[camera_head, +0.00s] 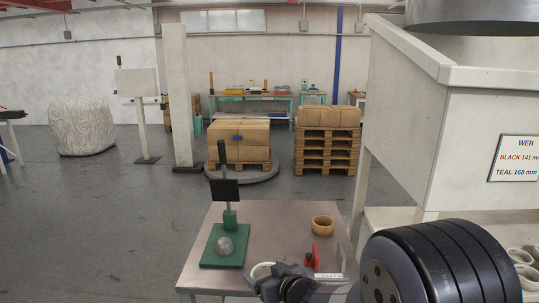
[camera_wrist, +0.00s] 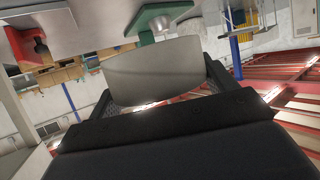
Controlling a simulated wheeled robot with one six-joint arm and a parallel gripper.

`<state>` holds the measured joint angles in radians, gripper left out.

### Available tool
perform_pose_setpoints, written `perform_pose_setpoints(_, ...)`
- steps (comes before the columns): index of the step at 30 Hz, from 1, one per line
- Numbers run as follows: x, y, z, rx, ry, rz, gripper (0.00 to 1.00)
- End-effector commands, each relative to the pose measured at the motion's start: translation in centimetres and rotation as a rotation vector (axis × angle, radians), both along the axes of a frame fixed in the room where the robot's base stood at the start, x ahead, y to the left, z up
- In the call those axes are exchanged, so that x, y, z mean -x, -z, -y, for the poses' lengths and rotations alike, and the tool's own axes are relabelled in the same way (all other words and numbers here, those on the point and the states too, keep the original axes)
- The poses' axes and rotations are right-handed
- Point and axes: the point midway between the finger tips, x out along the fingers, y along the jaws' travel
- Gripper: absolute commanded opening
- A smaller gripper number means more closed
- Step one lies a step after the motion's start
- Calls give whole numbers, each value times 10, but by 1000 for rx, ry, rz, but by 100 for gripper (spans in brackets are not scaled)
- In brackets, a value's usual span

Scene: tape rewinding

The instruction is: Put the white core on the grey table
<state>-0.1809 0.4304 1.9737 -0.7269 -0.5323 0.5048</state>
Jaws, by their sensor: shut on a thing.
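The white core (camera_head: 262,269) shows as a pale ring at the near edge of the grey table (camera_head: 275,230) in the head view, partly hidden by my arm. In the wrist view the core (camera_wrist: 155,70) is a pale curved wall between my two fingers. My gripper (camera_head: 282,279) is shut on it; the gripper also shows in the wrist view (camera_wrist: 158,88). The wrist view is turned over, with the table (camera_wrist: 85,12) at its top. I cannot tell whether the core touches the tabletop.
The table's middle is clear. A white cabinet (camera_head: 440,130) stands at the right.

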Motion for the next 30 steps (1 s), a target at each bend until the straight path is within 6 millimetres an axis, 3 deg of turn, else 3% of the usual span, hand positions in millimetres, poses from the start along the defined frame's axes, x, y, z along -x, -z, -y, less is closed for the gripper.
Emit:
perform_pose_setpoints(8,-1,22,16,-1,56,-4,58)
perform_pose_setpoints(16,-1,51,45,0,157,-6,58)
perform_pose_setpoints(20,1,74,72,1,254,-9,58)
perform_pose_setpoints(24,10,103,114,3,398,-9,58)
perform_pose_setpoints(30,22,124,152,2,530,-3,58)
